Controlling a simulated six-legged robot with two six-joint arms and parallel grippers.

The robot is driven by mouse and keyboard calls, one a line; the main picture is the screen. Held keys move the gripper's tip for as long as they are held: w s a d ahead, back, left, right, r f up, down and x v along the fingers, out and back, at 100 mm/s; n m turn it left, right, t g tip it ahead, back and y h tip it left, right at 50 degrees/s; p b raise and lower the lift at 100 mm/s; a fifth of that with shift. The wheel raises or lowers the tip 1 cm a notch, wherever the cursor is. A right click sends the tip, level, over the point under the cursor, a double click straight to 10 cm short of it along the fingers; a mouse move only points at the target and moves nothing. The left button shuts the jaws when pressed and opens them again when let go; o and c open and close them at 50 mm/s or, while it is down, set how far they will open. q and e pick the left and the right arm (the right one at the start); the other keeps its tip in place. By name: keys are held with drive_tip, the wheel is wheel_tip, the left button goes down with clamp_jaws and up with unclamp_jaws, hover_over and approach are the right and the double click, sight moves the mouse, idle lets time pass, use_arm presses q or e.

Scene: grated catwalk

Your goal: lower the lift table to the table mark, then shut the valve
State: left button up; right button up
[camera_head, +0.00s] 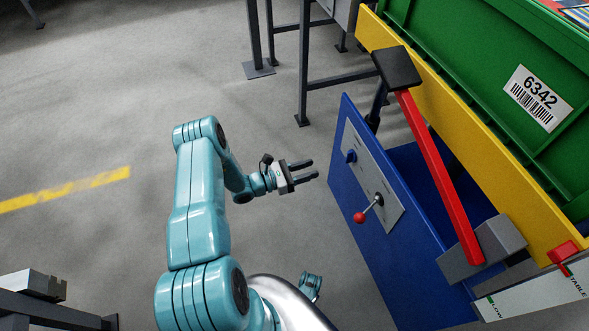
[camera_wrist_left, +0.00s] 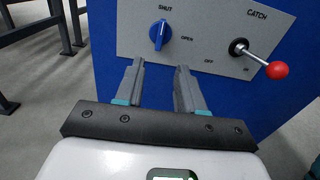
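The lift table has a yellow deck (camera_head: 435,110), a red brace (camera_head: 440,180) and a blue front panel (camera_head: 350,215). A red pointer (camera_head: 563,252) stands close to the TABLE mark on the white scale (camera_head: 535,297); exact alignment is unclear. The blue valve knob (camera_head: 351,156) also shows in the left wrist view (camera_wrist_left: 158,35), its ridge upright towards SHUT, with OPEN to its right. The red-balled catch lever (camera_head: 369,209) leans to the ON side. My left gripper (camera_head: 308,169) is open and empty, just short of the panel below the knob. My right gripper is out of view.
A green crate (camera_head: 470,60) labelled 6342 sits on the deck. Dark metal legs (camera_head: 303,65) stand behind the panel, and a dark frame (camera_head: 50,305) is at the lower left. The grey floor (camera_head: 100,100) to the left is clear, with a yellow stripe (camera_head: 65,190).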

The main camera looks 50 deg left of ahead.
use_arm(q)
drive_tip(key=v, duration=0.4)
drive_tip(key=shift+s+a, duration=0.15)
drive_tip(key=shift+s, duration=0.1)
drive_tip(key=d+f+m+g+h, duration=0.2)
drive_tip(key=d+m+g+h, duration=0.3)
drive_tip(key=d, duration=0.7)
drive_tip(key=s+d+f+m+g+y, duration=0.3)
drive_tip(key=s+d+m+g+y, duration=0.2)
drive_tip(key=s+d+m+g, duration=0.95)
drive_tip(key=d+r+m+t+y+p, duration=0.1)
drive_tip(key=r+m+p, duration=0.4)
drive_tip(key=r+p, duration=1)
drive_tip(key=d+r+m+t+y+p, duration=0.1)
drive_tip(key=r+m+p, duration=0.4)
drive_tip(key=r+p, duration=1)
wheel_tip(320, 180, up, 3)
drive_tip(key=shift+w+d+t+y, duration=0.4)
drive_tip(key=shift+d+t, duration=0.25)
drive_tip(key=shift+d, duration=0.1)
drive_tip(key=shift+f, duration=0.1)
